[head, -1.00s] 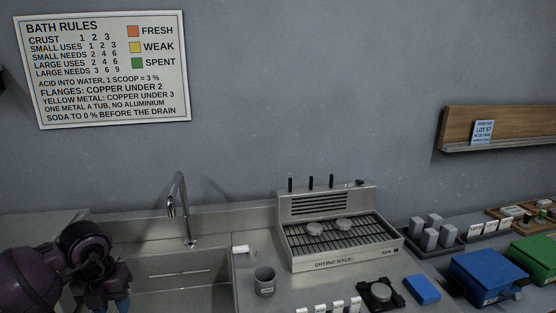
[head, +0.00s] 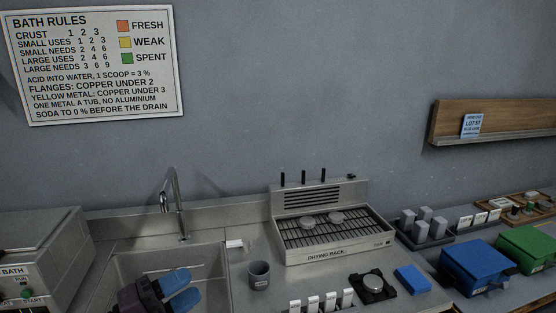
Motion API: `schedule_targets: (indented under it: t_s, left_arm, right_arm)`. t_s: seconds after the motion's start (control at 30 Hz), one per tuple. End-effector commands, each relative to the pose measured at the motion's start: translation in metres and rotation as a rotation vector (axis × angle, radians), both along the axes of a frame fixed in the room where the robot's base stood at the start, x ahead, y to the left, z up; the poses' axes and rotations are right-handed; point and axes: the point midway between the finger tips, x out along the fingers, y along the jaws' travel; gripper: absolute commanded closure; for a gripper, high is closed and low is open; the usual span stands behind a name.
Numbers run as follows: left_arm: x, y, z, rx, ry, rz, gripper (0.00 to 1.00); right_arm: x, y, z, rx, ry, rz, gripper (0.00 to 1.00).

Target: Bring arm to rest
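My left gripper (head: 184,288) shows at the bottom edge in the head view, over the sink basin (head: 130,266). It has a dark purple body and two blue fingers, which look apart with nothing between them. The bottom edge cuts off part of it. My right gripper is not in view.
To the right are a grey cup (head: 259,275), a drying rack (head: 330,250) with two round parts, a black scale (head: 373,286), a blue block (head: 412,280), and blue (head: 475,265) and green bins (head: 527,247).

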Motion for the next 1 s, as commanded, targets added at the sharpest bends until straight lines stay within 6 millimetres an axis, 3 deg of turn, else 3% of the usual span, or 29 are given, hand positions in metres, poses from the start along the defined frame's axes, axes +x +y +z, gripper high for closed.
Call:
schedule_targets:
  t_s: [0.2,0.37,0.57,0.7,0.9,1.0]
  left_arm:
    - [0.002,0.042,0.011,-0.351,0.104,0.328,0.63]
    - [-0.003,0.082,-0.006,-0.553,0.248,0.591,0.63]
    - [-0.027,0.125,-0.052,-0.728,0.509,0.914,0.63]
    - [-0.059,0.143,-0.094,-0.799,0.740,1.119,0.63]
    - [-0.116,0.146,-0.147,-0.823,1.103,1.336,0.63]
    - [-0.139,0.141,-0.163,-0.811,1.241,1.392,0.63]
  right_arm:
    - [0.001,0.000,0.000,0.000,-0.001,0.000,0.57]
    - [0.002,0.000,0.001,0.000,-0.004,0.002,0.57]
    - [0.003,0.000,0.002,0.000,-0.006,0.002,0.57]
    - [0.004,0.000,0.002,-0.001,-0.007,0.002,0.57]
    - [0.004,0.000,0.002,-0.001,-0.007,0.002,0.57]
    - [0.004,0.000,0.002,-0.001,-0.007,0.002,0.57]
